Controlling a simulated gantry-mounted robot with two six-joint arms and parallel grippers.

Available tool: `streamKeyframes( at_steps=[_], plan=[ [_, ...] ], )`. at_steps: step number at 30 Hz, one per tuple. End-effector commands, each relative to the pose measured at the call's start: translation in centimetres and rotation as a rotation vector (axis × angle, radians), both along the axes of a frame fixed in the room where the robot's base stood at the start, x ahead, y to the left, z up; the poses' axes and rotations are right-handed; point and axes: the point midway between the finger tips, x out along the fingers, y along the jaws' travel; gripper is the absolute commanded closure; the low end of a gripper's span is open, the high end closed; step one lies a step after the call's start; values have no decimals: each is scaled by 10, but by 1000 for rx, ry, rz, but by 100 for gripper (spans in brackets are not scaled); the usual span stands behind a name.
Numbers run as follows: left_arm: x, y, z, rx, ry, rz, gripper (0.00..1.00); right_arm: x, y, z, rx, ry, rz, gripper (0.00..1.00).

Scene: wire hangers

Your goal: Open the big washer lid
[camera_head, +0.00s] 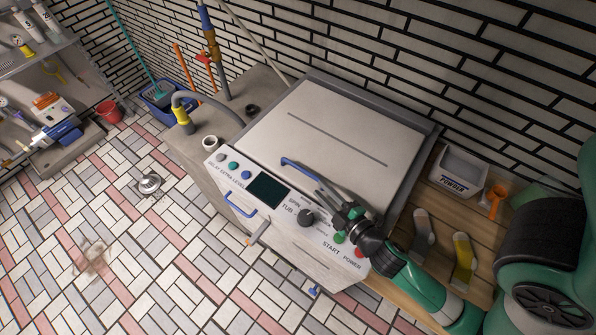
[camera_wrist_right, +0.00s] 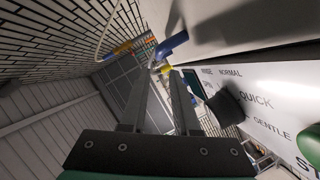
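The big washer (camera_head: 285,225) stands in the middle of the head view, with a control panel along its front top edge. Its wide pale lid (camera_head: 350,125) lies flat and looks closed. A blue handle (camera_head: 298,168) sits at the lid's front edge and also shows in the right wrist view (camera_wrist_right: 172,44). My right gripper (camera_head: 322,190) reaches over the panel from the lower right, its fingers pointing toward the handle. In the wrist view its fingers (camera_wrist_right: 164,75) are apart with nothing between them; the handle lies just beyond the tips. My left gripper is not in view.
A dark dial (camera_head: 306,217) and several buttons sit beneath and beside my right gripper. A powder box (camera_head: 458,171), an orange scoop (camera_head: 497,199) and socks (camera_head: 463,259) lie on the wooden surface at right. Pipes and a hose (camera_head: 205,100) stand left of the lid.

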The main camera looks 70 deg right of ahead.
Motion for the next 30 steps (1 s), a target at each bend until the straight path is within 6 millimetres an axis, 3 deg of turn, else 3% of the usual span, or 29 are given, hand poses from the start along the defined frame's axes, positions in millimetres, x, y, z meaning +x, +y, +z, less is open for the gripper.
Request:
streamKeyframes(
  at_steps=[5, 9, 18, 28, 30],
  plan=[
    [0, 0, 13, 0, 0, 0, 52, 19, -13, 0, 0, -2, -3, 70],
    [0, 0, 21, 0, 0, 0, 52, 46, -30, -7, -1, -4, -2, 70],
    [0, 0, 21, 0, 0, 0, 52, 90, -56, -22, 0, -2, 0, 70],
    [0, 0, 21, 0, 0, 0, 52, 95, -59, -23, -1, -1, 0, 70],
    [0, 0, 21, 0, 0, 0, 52, 95, -59, -23, -1, -1, 0, 81]
  ],
)
